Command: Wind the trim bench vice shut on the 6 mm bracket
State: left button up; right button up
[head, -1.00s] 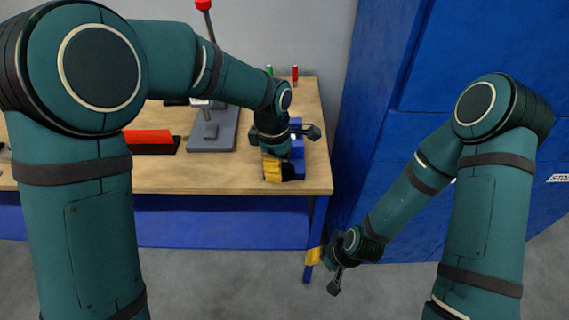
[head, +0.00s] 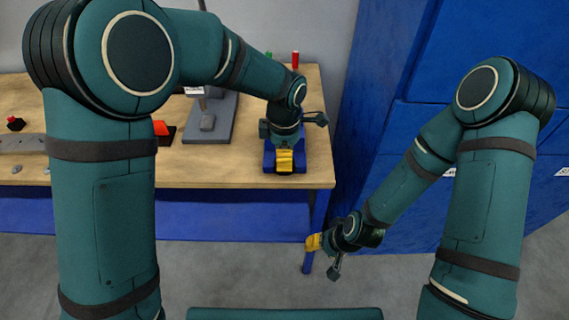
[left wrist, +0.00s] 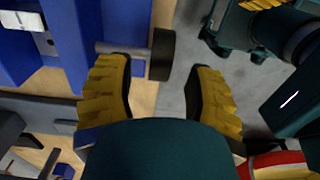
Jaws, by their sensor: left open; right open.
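The blue vice (head: 268,160) stands at the front right of the wooden bench, mostly hidden behind my left gripper (head: 284,162) in the head view. In the left wrist view, the vice's blue body (left wrist: 95,22) is at the upper left. A grey rod (left wrist: 118,47) runs from it to a dark round knob (left wrist: 162,55). The knob lies between and just beyond the open yellow fingertips; I cannot tell if they touch it. A small white piece (left wrist: 25,20) sits at the vice, perhaps the bracket. My right gripper (head: 315,243) is open, low in front of the bench, empty.
A grey stand (head: 208,125) and a red-topped block (head: 163,130) are on the wooden bench (head: 225,170), left of the vice. Green and red pieces (head: 295,59) stand at its back edge. A blue cabinet (head: 385,120) is close on the right.

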pick_arm(q)
jog(key=shift+f, duration=1.8)
jog(key=shift+c, duration=0.4)
grip_shut()
